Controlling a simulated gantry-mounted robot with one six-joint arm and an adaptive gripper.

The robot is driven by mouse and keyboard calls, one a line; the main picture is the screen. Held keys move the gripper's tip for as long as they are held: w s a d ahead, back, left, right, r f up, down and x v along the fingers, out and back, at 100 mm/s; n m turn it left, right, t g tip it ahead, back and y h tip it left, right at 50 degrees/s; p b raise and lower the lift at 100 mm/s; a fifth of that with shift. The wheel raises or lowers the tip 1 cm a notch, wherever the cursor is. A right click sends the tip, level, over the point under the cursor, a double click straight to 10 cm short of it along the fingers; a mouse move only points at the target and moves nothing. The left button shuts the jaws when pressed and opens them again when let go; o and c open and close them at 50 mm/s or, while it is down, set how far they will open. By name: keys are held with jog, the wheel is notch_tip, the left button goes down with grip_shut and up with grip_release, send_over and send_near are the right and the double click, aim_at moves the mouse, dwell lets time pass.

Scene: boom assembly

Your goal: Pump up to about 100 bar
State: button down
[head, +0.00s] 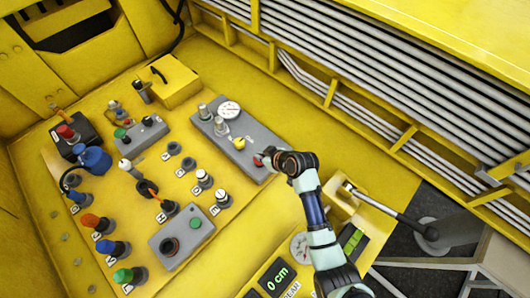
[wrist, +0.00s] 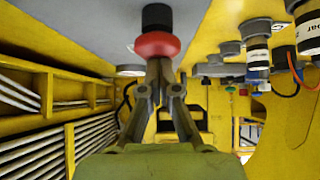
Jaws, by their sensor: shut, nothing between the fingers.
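My gripper (head: 266,157) is at the front right end of the grey gauge panel (head: 213,127). In the wrist view its fingers (wrist: 160,66) are shut with nothing between them. Their tips are right at a red button (wrist: 157,45) on a black base; I cannot tell if they press it. In the head view the button (head: 257,160) is partly hidden by the gripper. A round white gauge (head: 229,108) sits on the panel; its reading is too small to tell. A metal lever (head: 385,209) with a black grip stands right of my arm, apart from the gripper.
A yellow knob (head: 239,143) and silver fittings stand on the same panel. Several coloured knobs and a blue connector (head: 93,158) fill the yellow board at left. A second gauge (head: 300,247) and a "0 cm" display (head: 277,278) lie near my arm. Pipes line the back wall.

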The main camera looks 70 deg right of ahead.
jog(key=r+p, duration=0.2)
jog(key=r, duration=0.1)
jog(key=r+p, duration=0.1)
jog(key=shift+s+a+r+p, duration=0.2)
jog(key=shift+s+r+p, duration=0.1)
jog(key=shift+r+p, duration=0.1)
jog(key=v, duration=0.9)
jog(key=shift+b, duration=0.3)
